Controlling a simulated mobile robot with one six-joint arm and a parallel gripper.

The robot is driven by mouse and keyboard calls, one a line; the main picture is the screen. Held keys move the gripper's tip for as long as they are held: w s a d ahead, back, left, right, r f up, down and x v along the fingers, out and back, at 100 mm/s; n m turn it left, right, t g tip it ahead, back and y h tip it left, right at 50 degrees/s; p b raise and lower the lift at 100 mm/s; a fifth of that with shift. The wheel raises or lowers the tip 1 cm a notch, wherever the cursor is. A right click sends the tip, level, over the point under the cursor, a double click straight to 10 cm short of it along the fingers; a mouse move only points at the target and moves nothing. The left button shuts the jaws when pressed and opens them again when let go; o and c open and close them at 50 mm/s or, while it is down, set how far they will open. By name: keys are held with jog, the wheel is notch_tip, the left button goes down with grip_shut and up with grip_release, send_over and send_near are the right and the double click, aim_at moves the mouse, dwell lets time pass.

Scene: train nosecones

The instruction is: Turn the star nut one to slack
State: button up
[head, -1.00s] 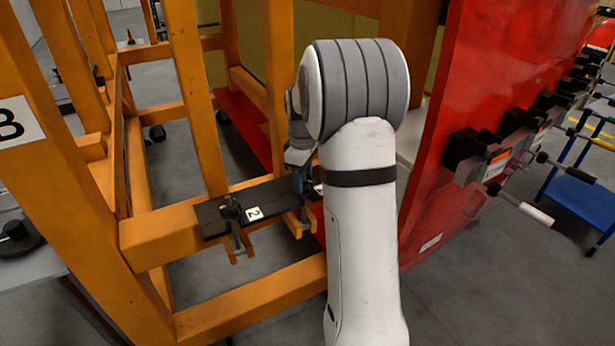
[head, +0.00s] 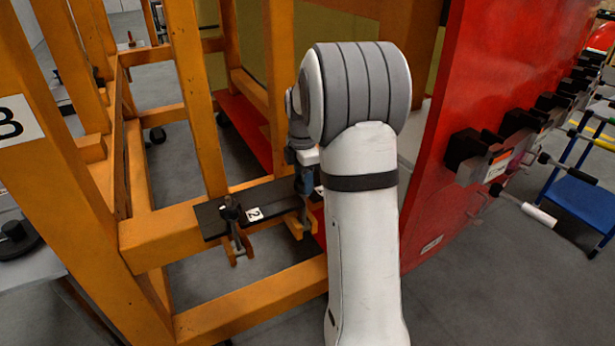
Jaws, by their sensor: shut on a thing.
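A black clamp bar (head: 272,199) lies on the orange frame beam at the lower middle. A star nut (head: 230,209) stands on its left part, beside a white label "2" (head: 254,213). My gripper (head: 303,192) points down at the right part of the bar, beside a mostly hidden white label (head: 319,190). It is shut on star nut one, which the fingers and my arm hide. The nut's turn angle cannot be seen.
Orange posts (head: 195,95) and beams of the frame stand close around the bar on the left and behind. A red panel (head: 480,90) with several black clamps and handles stands to the right. Grey floor shows at the lower right.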

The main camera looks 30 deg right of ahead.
jog(key=shift+d+r+n, duration=0.1)
jog(key=shift+d+n, duration=0.05)
jog(key=shift+n, duration=0.35)
jog(key=o, duration=0.8)
jog(key=shift+d, duration=0.1)
jog(key=shift+o, duration=1)
notch_tip(320, 180, up, 7)
jog(key=shift+r+b, duration=0.15)
jog(key=shift+b, duration=0.2)
jog(key=shift+r, duration=0.15)
